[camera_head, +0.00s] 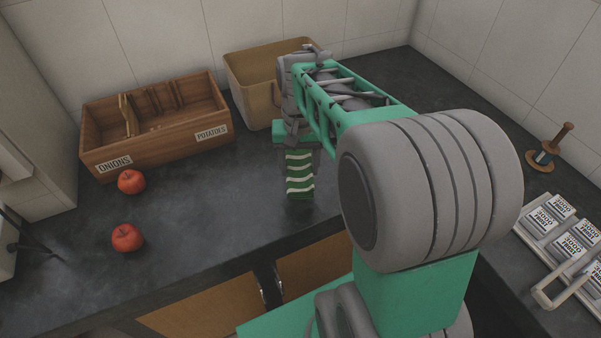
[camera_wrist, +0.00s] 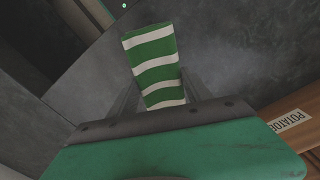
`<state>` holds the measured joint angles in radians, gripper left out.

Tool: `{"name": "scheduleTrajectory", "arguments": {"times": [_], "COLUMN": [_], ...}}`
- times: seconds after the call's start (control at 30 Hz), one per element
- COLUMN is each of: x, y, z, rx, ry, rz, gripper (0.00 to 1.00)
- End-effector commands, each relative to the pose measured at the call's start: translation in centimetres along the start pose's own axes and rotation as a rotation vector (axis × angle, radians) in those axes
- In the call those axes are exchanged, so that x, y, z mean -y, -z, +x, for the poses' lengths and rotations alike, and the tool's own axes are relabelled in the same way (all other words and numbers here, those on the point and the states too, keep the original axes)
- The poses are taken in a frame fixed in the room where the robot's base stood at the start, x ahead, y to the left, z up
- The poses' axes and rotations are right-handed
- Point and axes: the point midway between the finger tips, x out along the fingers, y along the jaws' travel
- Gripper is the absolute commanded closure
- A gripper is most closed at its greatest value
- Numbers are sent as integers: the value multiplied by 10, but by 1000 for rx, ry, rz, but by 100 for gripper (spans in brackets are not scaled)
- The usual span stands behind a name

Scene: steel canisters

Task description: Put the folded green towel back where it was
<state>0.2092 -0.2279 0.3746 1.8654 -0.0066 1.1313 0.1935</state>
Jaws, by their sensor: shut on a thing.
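The folded green towel (camera_head: 299,175), with white wavy stripes, is below my gripper (camera_head: 301,153) in the head view. My gripper is shut on the towel's upper end. The towel also shows in the wrist view (camera_wrist: 153,62), sticking out past the gripper's body. It is over the dark counter, in front of the tan bin. I cannot tell whether its lower end touches the counter. The fingertips are mostly hidden behind the gripper's body and the towel.
A wooden crate (camera_head: 157,145) labelled ONIONS and POTATOES stands at the back left, beside a tan bin (camera_head: 247,97). Two red apples (camera_head: 131,181) (camera_head: 127,238) lie on the counter. A tray (camera_head: 546,299) of labelled packs and a spool holder (camera_head: 540,166) are at the right.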

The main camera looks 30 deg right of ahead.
Motion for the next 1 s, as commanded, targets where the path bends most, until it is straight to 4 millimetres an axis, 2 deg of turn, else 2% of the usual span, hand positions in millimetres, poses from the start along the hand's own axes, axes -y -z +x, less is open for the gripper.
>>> {"name": "scheduleTrajectory", "arguments": {"times": [0.03,0.23,0.4,0.77,0.8,1.0], "x": [-1,-4,-4,-4,-4,-4], "y": [7,22,23,22,23,23], "z": [8,28,56,61,60,60], "rx": [1,0,-1,-2,-3,-3], "ry": [0,0,0,0,0,0], "rz": [1,0,0,0,0,0], "gripper": [81,81,81,81,40,23]}}
